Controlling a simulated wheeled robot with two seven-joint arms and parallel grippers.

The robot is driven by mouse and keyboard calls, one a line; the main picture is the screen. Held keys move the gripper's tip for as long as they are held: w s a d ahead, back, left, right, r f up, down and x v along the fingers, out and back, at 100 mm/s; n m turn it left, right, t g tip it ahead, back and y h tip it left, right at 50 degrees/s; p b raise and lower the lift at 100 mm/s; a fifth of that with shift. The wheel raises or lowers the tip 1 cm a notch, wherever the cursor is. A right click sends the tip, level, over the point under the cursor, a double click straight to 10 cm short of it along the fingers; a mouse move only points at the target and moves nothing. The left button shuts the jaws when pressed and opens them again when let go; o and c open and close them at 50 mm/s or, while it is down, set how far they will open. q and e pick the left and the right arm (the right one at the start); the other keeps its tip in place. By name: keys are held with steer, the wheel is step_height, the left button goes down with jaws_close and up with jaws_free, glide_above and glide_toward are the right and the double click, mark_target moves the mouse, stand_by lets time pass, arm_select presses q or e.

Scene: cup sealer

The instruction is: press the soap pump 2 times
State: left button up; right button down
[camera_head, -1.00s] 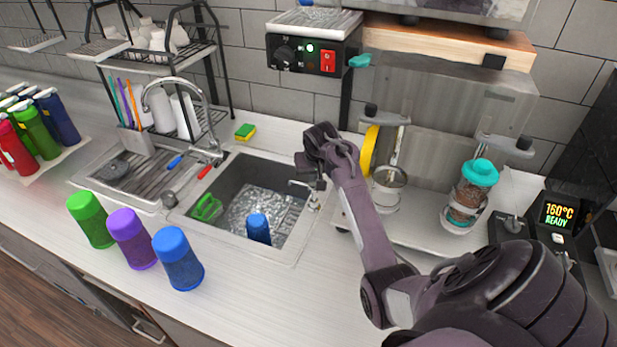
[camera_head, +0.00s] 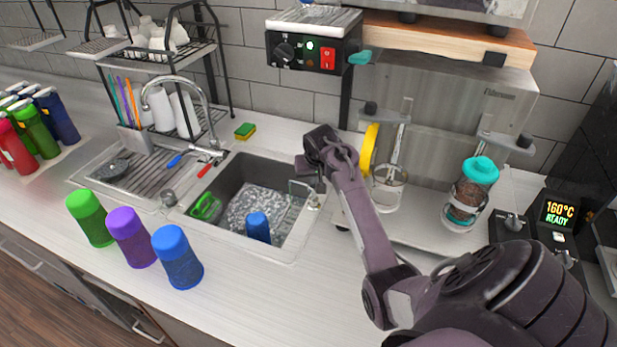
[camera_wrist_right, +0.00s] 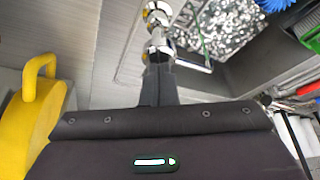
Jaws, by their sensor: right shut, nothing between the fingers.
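The soap pump (camera_head: 301,186) is a small chrome dispenser at the right rim of the sink, with its spout pointing left over the basin. It also shows in the right wrist view (camera_wrist_right: 158,18), straight beyond the fingertips. My right gripper (camera_head: 319,186) is shut and empty, pointing down at the pump head. In the right wrist view its closed fingers (camera_wrist_right: 158,80) line up with the pump and overlap its near end. I cannot tell whether they touch it. The gripper hides part of the pump. My left gripper is not in view.
Green, purple and blue bottles (camera_head: 178,258) line the counter's front. A sponge (camera_head: 245,131) lies behind the sink.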

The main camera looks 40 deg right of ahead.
steer(key=shift+s+f, duration=0.15)
steer(key=shift+f, duration=0.75)
steer(key=shift+a+r, duration=0.1)
steer(key=shift+r, duration=0.05)
steer(key=shift+r+p, duration=0.35)
steer(key=shift+r, duration=0.95)
steer(key=shift+r, duration=0.15)
steer(key=shift+r, duration=2.95)
